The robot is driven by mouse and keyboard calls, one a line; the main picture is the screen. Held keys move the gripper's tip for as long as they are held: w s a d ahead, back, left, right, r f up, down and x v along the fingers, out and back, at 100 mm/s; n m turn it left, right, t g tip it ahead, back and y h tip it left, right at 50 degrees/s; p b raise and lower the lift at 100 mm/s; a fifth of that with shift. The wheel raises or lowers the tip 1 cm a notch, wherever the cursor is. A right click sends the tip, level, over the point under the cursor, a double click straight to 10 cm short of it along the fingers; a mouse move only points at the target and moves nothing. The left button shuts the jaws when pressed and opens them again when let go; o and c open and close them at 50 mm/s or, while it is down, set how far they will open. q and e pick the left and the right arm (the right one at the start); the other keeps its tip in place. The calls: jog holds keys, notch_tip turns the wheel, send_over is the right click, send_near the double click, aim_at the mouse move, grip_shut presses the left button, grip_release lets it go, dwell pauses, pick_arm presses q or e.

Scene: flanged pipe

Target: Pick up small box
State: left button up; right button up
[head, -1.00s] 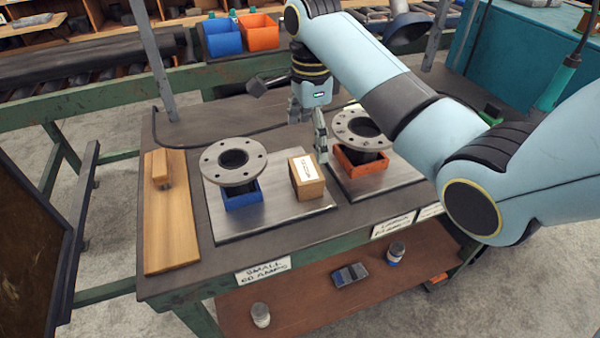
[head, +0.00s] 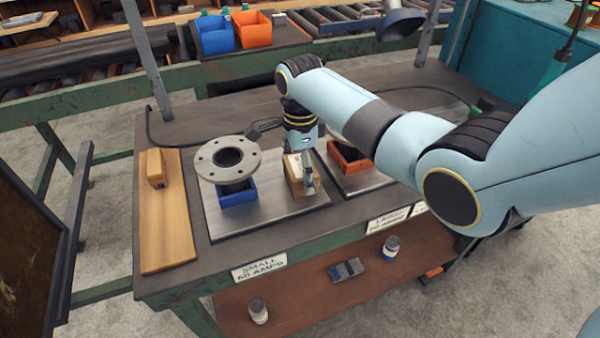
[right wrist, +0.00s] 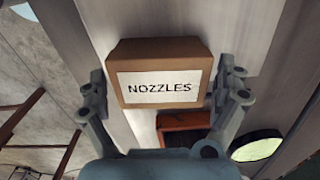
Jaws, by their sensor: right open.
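The small box (head: 294,177) is brown cardboard and stands on the left metal plate. In the right wrist view the box (right wrist: 160,62) has a white label reading "NOZZLES". My right gripper (head: 306,178) is over the box in the head view and partly hides it. In the right wrist view my right gripper (right wrist: 165,90) is open, with one finger on each side of the box. A narrow gap shows at the left finger; whether the right finger touches cannot be told. My left gripper is not in view.
A grey flange (head: 227,159) sits over a blue bin (head: 238,194) left of the box. An orange bin (head: 350,160) stands to the right, its flange mostly hidden by my arm. A wooden board (head: 165,220) lies at the table's left.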

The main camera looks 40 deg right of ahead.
jog(key=c, duration=1.2)
